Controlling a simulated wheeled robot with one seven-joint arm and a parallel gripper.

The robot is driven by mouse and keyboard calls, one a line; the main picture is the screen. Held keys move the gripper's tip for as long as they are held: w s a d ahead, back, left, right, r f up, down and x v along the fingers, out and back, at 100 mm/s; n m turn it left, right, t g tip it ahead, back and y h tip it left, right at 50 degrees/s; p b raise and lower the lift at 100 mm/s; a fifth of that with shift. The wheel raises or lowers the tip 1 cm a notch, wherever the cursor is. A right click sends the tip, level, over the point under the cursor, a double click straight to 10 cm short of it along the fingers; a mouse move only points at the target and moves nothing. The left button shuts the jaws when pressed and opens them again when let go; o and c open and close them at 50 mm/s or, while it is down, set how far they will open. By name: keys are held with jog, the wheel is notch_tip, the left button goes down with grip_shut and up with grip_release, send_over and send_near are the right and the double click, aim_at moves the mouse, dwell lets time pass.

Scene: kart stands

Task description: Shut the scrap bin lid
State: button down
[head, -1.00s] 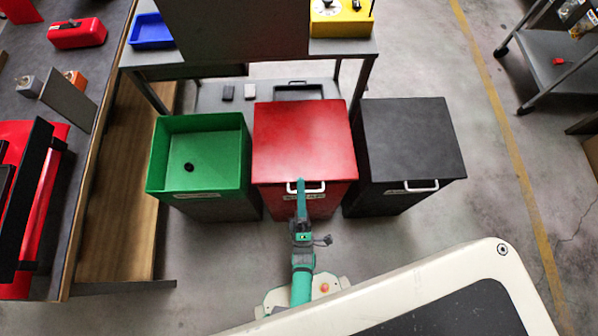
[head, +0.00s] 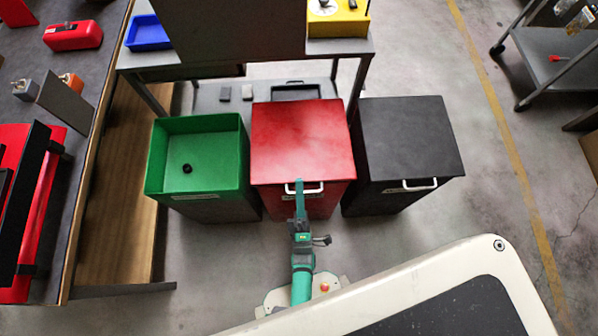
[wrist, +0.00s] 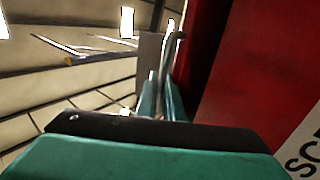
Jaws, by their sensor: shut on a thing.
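The scrap bin is the red bin in the middle of three, and its red lid (head: 302,140) lies over the top and looks level. Whether a small gap is left under the lid's front edge, I cannot tell. A white handle (head: 313,189) sits at the front edge of the lid. My gripper (head: 300,188) is at the handle's left part, with its fingers shut on it. In the wrist view the handle (wrist: 172,55) stands between the green fingers (wrist: 161,98). The red bin front with a partly visible label (wrist: 306,150) is close on the right.
An open green bin (head: 200,180) stands close on the left, and a black bin (head: 408,140) with its lid down on the right. A workbench (head: 90,100) runs along the left. A grey table stands behind. Open floor (head: 480,210) lies to the right.

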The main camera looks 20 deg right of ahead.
jog(key=shift+s+a+f, duration=0.1)
jog(key=shift+s+f, duration=0.2)
jog(key=shift+f, duration=0.15)
jog(key=c, duration=2.2)
grip_release()
jog(key=shift+r, duration=0.1)
jog(key=shift+s+a+f, duration=0.1)
jog(key=shift+s+f, duration=0.45)
jog(key=shift+f, duration=1.2)
jog(key=shift+s+a+f, duration=0.1)
jog(key=shift+s+f, duration=0.4)
jog(key=shift+f, duration=1.25)
jog(key=shift+s+a+f, duration=0.1)
jog(key=shift+s+f, duration=0.45)
jog(key=shift+f, duration=1.2)
jog(key=shift+o, duration=1.1)
jog(key=shift+f, duration=0.45)
jog(key=shift+c, duration=1)
jog(key=shift+a, duration=0.1)
jog(key=shift+w, duration=0.1)
